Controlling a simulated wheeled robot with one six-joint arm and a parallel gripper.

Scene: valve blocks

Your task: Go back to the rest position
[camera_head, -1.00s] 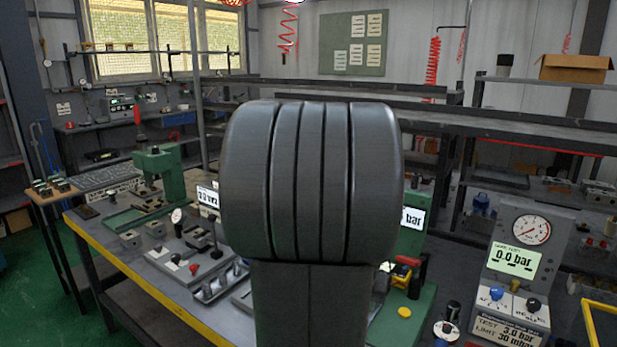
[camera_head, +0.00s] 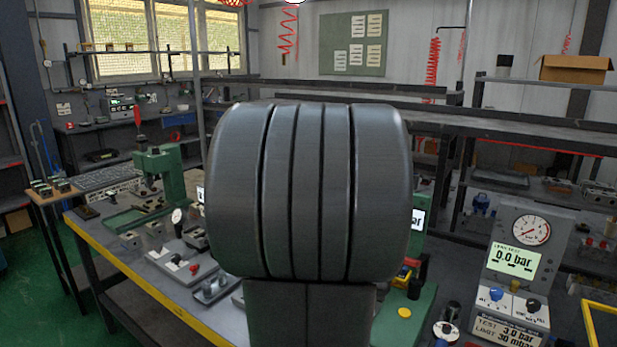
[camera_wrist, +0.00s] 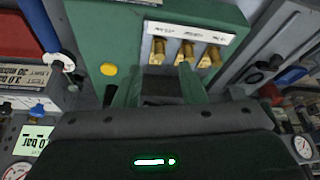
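My gripper (camera_wrist: 160,88) shows in the wrist view with its two fingers apart. Nothing is clearly held between them. It is over a green test stand (camera_wrist: 100,30) with a yellow button (camera_wrist: 108,69) and a white-labelled strip of several brass fittings (camera_wrist: 186,52). In the head view my own dark arm link fills the middle and hides the gripper. The green stand (camera_head: 415,310) shows partly at its right, with the yellow button (camera_head: 404,312).
The yellow-edged workbench (camera_head: 150,285) carries a green press (camera_head: 160,175) and small fixtures at left. A gauge tester (camera_head: 520,260) reading 0.0 bar stands at right, near a yellow frame (camera_head: 600,310). Shelves (camera_head: 500,125) line the back. Green floor is open at far left.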

